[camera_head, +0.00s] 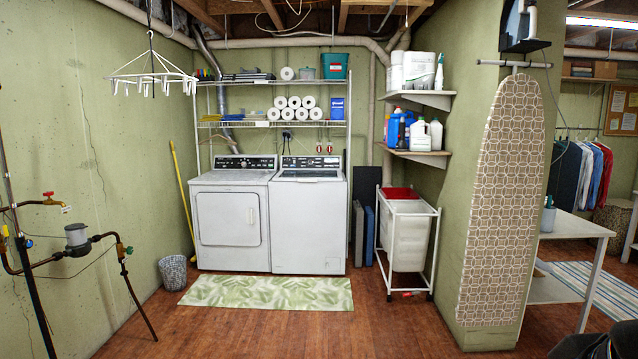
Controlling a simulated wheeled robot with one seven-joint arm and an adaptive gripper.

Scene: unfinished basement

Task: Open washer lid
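The washer (308,226) is the white top-loading machine on the right of a side-by-side pair at the back wall. Its lid (310,175) is a flat panel with a darker middle on top, seen at a shallow angle, and looks shut. The control panel (311,162) stands up behind the lid. A dark part of what seems to be my arm shows at the bottom right corner, far from the washer. No gripper fingers can be made out.
A white dryer (228,222) stands left of the washer. A leafy mat (268,293) lies in front on open wooden floor. A white laundry hamper (408,238) and ironing board (500,205) are to the right. A wire shelf (232,123) hangs above; pipes (75,240) are at left.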

